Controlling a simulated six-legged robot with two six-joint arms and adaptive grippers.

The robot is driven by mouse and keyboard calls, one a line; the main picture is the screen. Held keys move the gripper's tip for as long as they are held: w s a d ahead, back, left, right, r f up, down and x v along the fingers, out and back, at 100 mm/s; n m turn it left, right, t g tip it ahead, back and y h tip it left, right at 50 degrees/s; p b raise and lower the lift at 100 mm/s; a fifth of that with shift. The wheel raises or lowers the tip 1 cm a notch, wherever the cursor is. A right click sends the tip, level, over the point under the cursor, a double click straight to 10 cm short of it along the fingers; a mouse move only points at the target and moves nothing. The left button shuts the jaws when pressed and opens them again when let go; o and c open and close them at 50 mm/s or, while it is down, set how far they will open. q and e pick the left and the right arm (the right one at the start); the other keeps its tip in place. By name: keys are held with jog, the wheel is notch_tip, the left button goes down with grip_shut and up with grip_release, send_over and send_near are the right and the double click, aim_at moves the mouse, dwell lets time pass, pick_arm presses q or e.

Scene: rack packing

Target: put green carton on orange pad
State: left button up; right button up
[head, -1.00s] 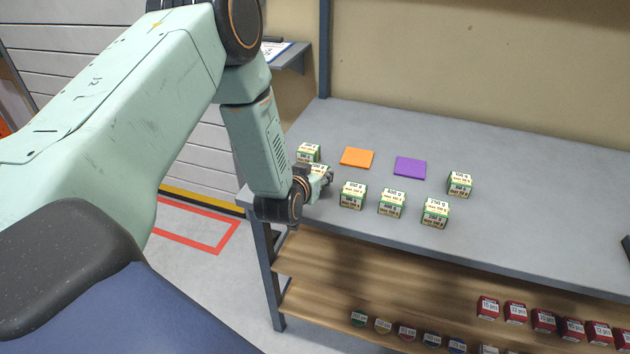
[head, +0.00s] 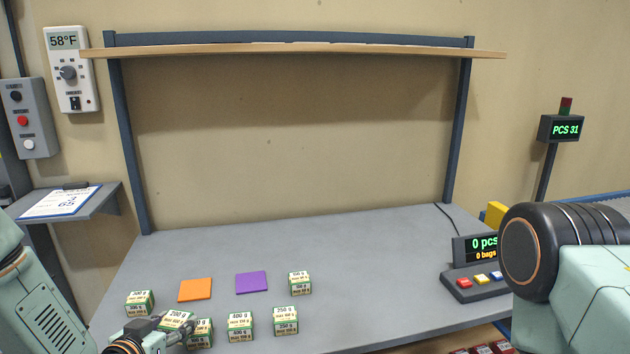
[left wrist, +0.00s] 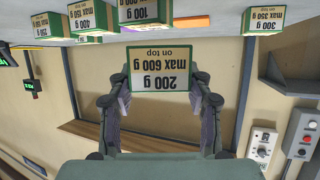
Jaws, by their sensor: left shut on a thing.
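A green-and-white carton (head: 176,319) labelled "200 g, max 600 g on top" is between the fingers of my left gripper (head: 172,340). The left wrist view shows the same carton (left wrist: 160,68) with both fingers closed on its sides. I cannot tell whether it touches the table. The orange pad (head: 195,289) lies flat and bare on the table, behind and slightly right of the held carton. My right gripper is outside the view; only part of my right arm shows at the right.
Similar cartons stand close by: one at back left (head: 139,303), several in the front row (head: 240,327), one at right (head: 300,283). A purple pad (head: 251,282) lies beside the orange one. The grey table (head: 370,270) is clear toward the button console (head: 474,283).

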pick_arm(q)
jog(key=s+d+r+m+g+h+b, duration=0.1)
jog(key=s+d+m+g+h+b, duration=0.3)
jog(key=s+d+m+h, duration=0.5)
jog(key=s+d+g, duration=0.1)
jog(key=s, duration=0.4)
jog(key=shift+d+r+m, duration=0.3)
jog(key=shift+d+r, duration=0.05)
jog(key=shift+s+g, duration=0.2)
jog(key=shift+g, duration=0.2)
dwell(1.1)
